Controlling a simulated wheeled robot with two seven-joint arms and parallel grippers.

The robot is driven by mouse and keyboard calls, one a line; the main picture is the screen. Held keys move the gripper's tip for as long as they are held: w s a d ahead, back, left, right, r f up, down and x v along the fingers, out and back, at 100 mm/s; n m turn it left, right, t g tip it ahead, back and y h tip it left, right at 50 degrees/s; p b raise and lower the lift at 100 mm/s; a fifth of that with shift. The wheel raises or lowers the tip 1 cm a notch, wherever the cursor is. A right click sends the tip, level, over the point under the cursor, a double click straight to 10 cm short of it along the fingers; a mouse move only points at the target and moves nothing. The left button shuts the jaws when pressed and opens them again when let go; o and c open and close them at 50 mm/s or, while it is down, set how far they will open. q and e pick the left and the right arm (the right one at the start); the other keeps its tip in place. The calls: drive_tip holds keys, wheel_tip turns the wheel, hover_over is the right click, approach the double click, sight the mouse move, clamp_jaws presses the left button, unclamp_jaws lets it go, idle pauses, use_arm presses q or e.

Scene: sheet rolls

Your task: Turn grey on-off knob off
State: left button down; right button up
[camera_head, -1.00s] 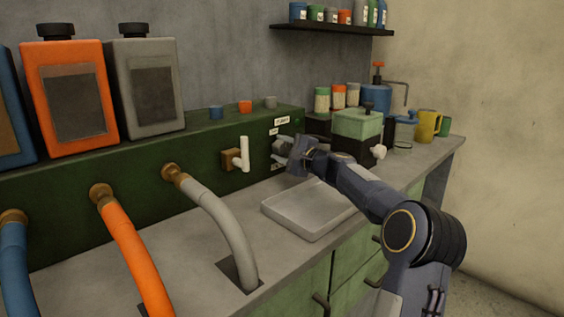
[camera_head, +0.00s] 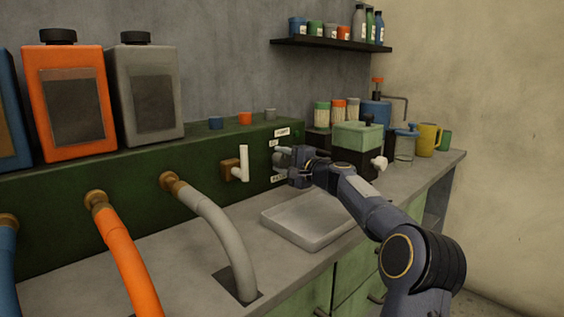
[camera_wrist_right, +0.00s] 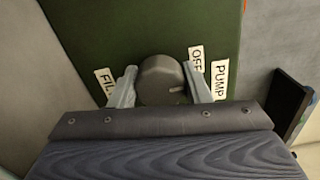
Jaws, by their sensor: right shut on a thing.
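The grey knob (camera_wrist_right: 162,80) sits on the green panel, between the two fingers of my right gripper (camera_wrist_right: 160,86) in the right wrist view. The fingers press on its two sides. A small pointer mark shows on the knob's face, toward the right. Labels reading OFF (camera_wrist_right: 197,60) and PUMP (camera_wrist_right: 220,80) are on its right, and a partly covered label starting "FIL" (camera_wrist_right: 105,84) is on its left. In the head view my right gripper (camera_head: 285,162) is at the panel's right end and mostly covers the knob. My left gripper is not in view.
A white-handled tap (camera_head: 243,163) stands on the panel (camera_head: 130,190) left of my gripper. A shallow tray (camera_head: 310,222) lies below my arm. Grey (camera_head: 215,225) and orange (camera_head: 125,255) hoses are at left. A green-topped box (camera_head: 358,140) stands close on the right.

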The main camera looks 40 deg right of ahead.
drive_tip(key=o, duration=1)
drive_tip(key=shift+s, duration=0.1)
drive_tip(key=s, duration=0.5)
drive_tip(key=s+b, duration=0.1)
drive_tip(key=s, duration=0.1)
drive_tip(key=shift+s+d, duration=0.3)
drive_tip(key=shift+d, duration=0.05)
